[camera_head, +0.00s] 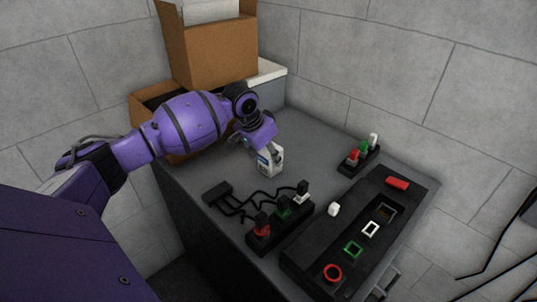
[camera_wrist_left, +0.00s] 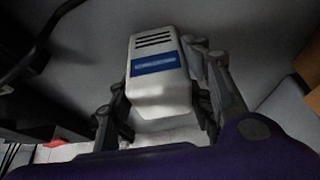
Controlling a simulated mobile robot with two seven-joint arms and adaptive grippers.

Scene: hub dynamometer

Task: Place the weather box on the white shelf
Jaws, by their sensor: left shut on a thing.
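The weather box is a small white box with a blue label and dark slots (camera_head: 270,161). It also shows large in the left wrist view (camera_wrist_left: 158,75), between the fingers. My left gripper (camera_head: 262,150) is shut on the weather box, over the back part of the grey table; in the left wrist view its fingers (camera_wrist_left: 165,105) flank the box on both sides. I cannot tell whether the box touches the table. The white shelf (camera_head: 268,72) shows only in part at the back, behind my left arm and beside the cardboard boxes. My right gripper is not in view.
A cardboard box (camera_head: 212,52) stands at the back by the shelf. A black panel (camera_head: 345,262) with coloured frames, a black block with connectors and cables (camera_head: 280,228), and a small holder with coloured pegs (camera_head: 358,160) occupy the table (camera_head: 312,138). A white piece (camera_head: 334,209) lies near the panel.

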